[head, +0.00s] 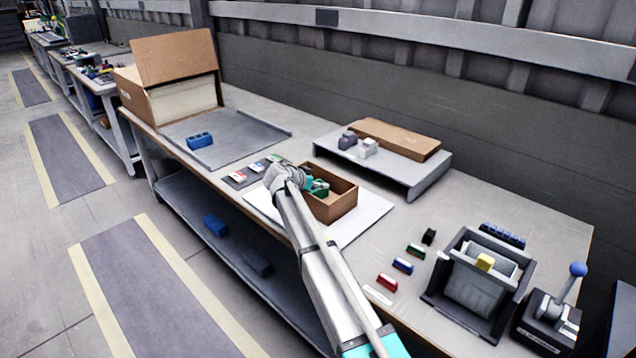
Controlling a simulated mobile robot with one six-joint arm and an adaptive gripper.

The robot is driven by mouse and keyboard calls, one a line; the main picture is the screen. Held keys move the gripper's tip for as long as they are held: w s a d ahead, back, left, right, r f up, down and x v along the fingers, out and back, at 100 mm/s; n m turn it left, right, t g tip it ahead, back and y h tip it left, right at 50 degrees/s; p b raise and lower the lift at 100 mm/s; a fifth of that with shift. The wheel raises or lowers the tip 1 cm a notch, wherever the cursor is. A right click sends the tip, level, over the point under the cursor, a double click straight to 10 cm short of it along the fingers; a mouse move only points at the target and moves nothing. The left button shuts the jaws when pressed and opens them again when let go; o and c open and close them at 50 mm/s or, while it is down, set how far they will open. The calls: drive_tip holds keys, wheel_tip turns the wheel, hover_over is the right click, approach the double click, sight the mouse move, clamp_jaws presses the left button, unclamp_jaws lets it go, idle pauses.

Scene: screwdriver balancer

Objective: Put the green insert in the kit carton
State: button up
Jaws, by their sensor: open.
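The kit carton (345,203) is an open brown box on a white board, near the middle of the table. My gripper (318,188) is at the carton's left side, over its opening, with its jaws open. Dark green shows at the fingers and just inside the carton; I cannot tell whether it is an insert or part of my gripper. A green insert (415,251) lies on the table to the right, in a row between a blue insert (402,266) and a black one (429,237). My wrist hides the carton's left edge.
A red insert (387,283) and a white piece (378,296) continue the row. A dark fixture (432,297) with a yellow block and a blue-knobbed lever (577,270) stand at right. A raised grey shelf (422,176) stands behind the carton. A grey tray (240,147) lies left.

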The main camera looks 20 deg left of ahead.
drive_tip(key=shift+r, duration=0.4)
drive_tip(key=p+v, duration=0.6)
drive_tip(key=v, duration=0.6)
drive_tip(key=shift+s+f, duration=0.1)
drive_tip(key=shift+s, duration=0.05)
